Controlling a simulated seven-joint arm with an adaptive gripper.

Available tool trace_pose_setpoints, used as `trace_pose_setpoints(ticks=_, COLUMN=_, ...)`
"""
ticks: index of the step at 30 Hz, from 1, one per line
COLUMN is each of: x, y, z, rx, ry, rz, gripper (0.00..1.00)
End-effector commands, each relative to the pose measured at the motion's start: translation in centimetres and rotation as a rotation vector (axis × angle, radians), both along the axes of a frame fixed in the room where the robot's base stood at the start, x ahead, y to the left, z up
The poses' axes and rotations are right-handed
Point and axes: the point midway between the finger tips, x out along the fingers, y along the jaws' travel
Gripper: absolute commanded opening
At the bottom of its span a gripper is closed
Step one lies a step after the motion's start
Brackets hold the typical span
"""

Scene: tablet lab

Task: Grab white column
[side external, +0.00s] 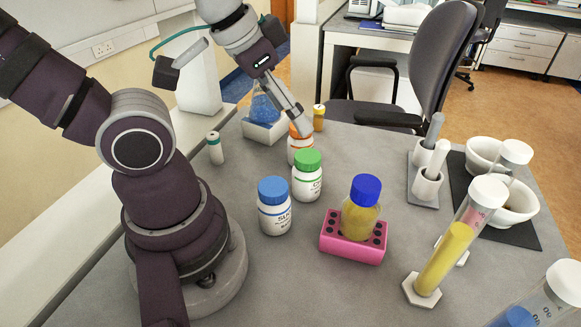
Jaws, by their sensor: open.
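Several things are white and upright, and I cannot tell which is the white column. A small white cylinder (215,151) with a dark green cap stands at the left of the table. White bottles with a blue cap (274,215), a green cap (307,183) and an orange cap (293,155) stand in the middle.
A blue-capped jar (362,206) sits in a pink rack (352,250). A tilted yellow-filled cylinder (447,258) and white mortars (512,205) are at the right. A blue flask (264,108) stands behind my gripper. The grey table (320,300) is clear at the front.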

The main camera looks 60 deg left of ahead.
Motion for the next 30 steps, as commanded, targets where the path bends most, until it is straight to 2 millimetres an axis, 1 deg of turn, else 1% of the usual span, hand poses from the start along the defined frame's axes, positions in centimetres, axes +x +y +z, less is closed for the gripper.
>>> trace_pose_setpoints(ticks=3, x=0.0, y=0.0, z=0.0, rx=0.000, ry=0.000, rz=0.000, gripper=0.60)
trace_pose_setpoints(ticks=5, x=0.1, y=0.4, z=-0.2, rx=-0.004, ry=0.004, rz=0.023, gripper=0.60)
trace_pose_setpoints(ticks=7, x=0.7, y=2.2, z=-0.9, rx=-0.024, ry=0.018, rz=0.125, gripper=0.60)
trace_pose_setpoints(ticks=8, x=0.9, y=3.5, z=-1.5, rx=-0.035, ry=0.025, rz=0.198, gripper=0.60)
trace_pose_setpoints(ticks=9, x=1.0, y=5.7, z=-2.4, rx=-0.053, ry=0.035, rz=0.313, gripper=0.60)
trace_pose_setpoints(ticks=11, x=0.5, y=9.4, z=-4.0, rx=-0.073, ry=0.045, rz=0.505, gripper=0.60)
trace_pose_setpoints(ticks=12, x=-0.5, y=11.8, z=-5.1, rx=-0.081, ry=0.053, rz=0.634, gripper=0.60)
trace_pose_setpoints(ticks=14, x=-2.5, y=15.1, z=-6.7, rx=-0.084, ry=0.063, rz=0.813, gripper=0.60)
trace_pose_setpoints(ticks=15, x=-4.1, y=16.8, z=-7.7, rx=-0.081, ry=0.071, rz=0.918, gripper=0.60)
trace_pose_setpoints(ticks=18, x=-7.4, y=19.3, z=-9.3, rx=-0.067, ry=0.085, rz=1.100, gripper=0.60)
trace_pose_setpoints(ticks=21, x=-8.7, y=20.2, z=-10.2, rx=-0.059, ry=0.093, rz=1.167, gripper=0.60)
trace_pose_setpoints(ticks=30, x=-8.1, y=21.6, z=-13.9, rx=-0.058, ry=0.094, rz=1.166, gripper=0.60)
